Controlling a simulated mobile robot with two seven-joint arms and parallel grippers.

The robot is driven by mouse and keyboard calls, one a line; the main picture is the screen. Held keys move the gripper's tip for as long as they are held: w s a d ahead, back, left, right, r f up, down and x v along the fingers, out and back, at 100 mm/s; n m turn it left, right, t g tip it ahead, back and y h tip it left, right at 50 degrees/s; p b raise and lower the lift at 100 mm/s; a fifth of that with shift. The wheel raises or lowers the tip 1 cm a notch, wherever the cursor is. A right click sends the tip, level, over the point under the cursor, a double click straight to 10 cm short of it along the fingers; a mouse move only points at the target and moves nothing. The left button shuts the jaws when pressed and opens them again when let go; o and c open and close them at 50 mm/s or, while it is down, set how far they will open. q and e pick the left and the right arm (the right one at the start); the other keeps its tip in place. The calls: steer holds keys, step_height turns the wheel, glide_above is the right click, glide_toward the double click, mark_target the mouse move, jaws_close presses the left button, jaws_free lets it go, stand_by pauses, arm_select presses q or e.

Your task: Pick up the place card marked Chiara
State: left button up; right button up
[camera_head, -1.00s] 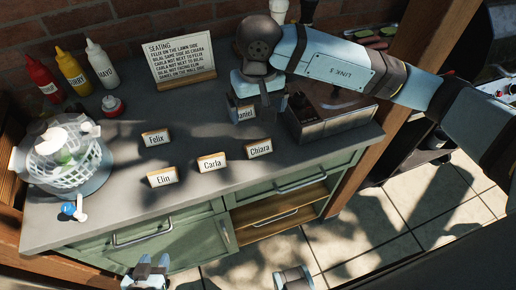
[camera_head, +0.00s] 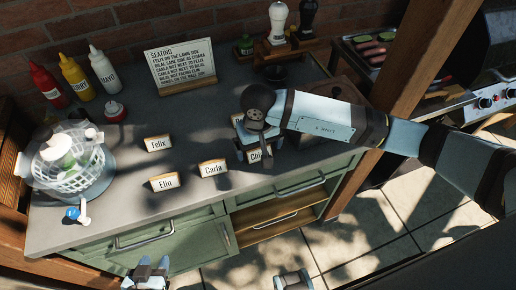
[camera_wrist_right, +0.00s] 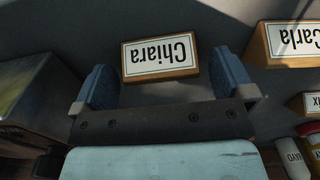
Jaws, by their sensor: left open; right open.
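The place card marked Chiara (camera_head: 255,156) stands on the grey counter, partly hidden in the head view by my right gripper (camera_head: 256,142). In the right wrist view the Chiara card (camera_wrist_right: 160,56) shows upside down, with a white face and wooden body. The open fingers of my right gripper (camera_wrist_right: 166,85) lie either side of it, with gaps on both sides. The card is not gripped. My left gripper (camera_head: 147,277) is open and empty at the bottom edge, in front of the counter.
The Carla card (camera_head: 213,168) stands just left of Chiara, with the Elin card (camera_head: 164,182) and Felix card (camera_head: 158,143) further left. A seating sign (camera_head: 182,64) stands at the back. A metal box (camera_wrist_right: 38,95) is beside the gripper in the wrist view.

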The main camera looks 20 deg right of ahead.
steer(key=shift+f, duration=0.3)
steer(key=c, duration=0.9)
steer(key=shift+r, duration=0.1)
